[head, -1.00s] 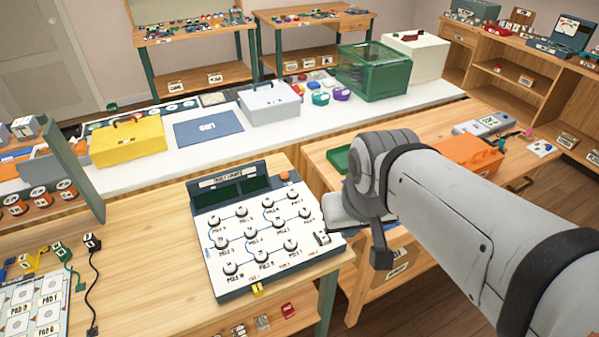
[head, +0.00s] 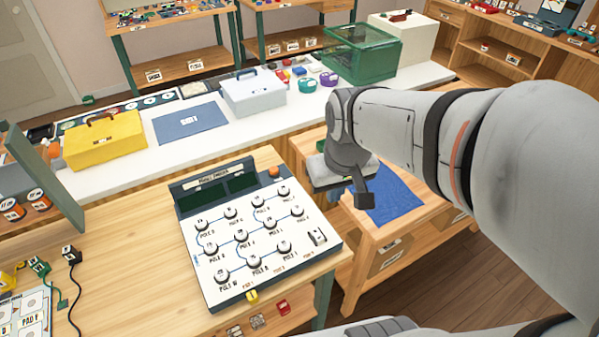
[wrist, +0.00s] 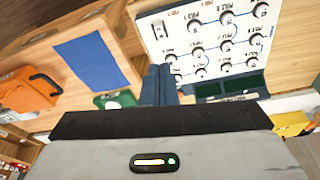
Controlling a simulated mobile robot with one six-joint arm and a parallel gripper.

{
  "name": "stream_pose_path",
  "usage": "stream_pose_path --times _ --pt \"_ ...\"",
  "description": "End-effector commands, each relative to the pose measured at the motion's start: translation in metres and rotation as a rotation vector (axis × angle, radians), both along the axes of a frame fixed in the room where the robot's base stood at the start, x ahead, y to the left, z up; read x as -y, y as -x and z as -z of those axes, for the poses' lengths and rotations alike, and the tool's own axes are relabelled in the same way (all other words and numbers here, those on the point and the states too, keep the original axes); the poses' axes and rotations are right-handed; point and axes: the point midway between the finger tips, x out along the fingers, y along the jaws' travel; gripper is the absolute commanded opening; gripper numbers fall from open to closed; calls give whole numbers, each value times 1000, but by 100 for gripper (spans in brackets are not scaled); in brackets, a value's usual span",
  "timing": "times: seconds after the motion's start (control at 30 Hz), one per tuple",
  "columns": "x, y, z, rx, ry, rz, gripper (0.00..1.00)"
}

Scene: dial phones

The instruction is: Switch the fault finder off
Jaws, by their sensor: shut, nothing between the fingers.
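In the head view my wrist is right of the panel, above the bench's edge.
An orange button (head: 274,172) is on the panel's back edge and a yellow tab (head: 252,295) at its front. A blue cloth (head: 394,200) lies on the right-hand bench. Black leads and a pad board (head: 25,318) are at the left.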

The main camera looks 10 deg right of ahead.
Motion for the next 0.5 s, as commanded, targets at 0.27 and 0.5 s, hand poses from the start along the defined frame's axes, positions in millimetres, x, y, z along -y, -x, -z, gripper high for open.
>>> stream_pose_path --times 0.27,0.5 --pt "-2 -69 68 -145 17 -140 0" --pt "-3 -96 105 -203 20 -206 0"
